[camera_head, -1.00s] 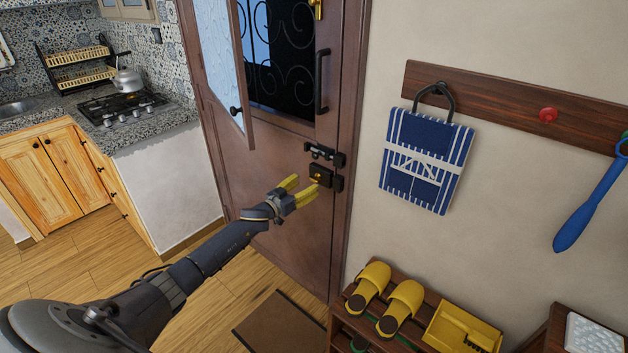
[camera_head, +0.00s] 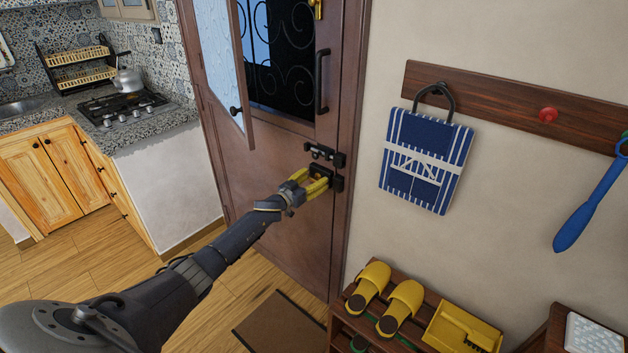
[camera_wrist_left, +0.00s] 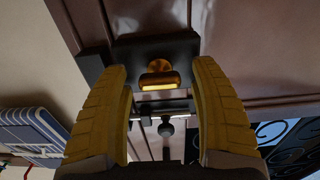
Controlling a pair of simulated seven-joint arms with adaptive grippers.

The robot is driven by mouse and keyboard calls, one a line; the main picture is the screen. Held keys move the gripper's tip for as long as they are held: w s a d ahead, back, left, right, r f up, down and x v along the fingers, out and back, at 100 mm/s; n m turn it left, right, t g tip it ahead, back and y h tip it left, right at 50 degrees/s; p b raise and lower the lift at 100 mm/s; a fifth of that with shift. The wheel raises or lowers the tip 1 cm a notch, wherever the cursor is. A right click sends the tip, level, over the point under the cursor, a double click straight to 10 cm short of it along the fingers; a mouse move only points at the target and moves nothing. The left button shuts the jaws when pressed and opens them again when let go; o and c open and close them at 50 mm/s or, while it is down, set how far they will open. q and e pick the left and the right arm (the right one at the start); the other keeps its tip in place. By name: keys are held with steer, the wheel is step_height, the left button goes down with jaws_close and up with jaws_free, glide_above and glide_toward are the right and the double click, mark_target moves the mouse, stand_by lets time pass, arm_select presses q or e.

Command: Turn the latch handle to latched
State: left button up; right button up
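The latch is a dark lock box (camera_head: 337,183) on the brown door (camera_head: 285,180), near its right edge. Its brass handle (camera_wrist_left: 159,80) shows in the left wrist view, a short bar lying across the picture on a round brass base. My left gripper (camera_head: 317,181) has yellow fingers and is at the lock, covering most of it in the head view. In the left wrist view the fingers (camera_wrist_left: 162,95) stand apart on both sides of the brass handle, with gaps on each side. I see no contact. My right gripper is not in view.
A dark sliding bolt (camera_head: 325,154) sits on the door just above the lock. A black pull handle (camera_head: 321,80) is higher up. A striped blue bag (camera_head: 427,160) hangs on the wall at right. A shoe rack with yellow slippers (camera_head: 402,308) stands below.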

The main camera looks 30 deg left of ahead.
arm_select(q)
steer(key=c, duration=1.3)
steer(key=shift+r, duration=0.1)
steer(key=shift+r, duration=0.1)
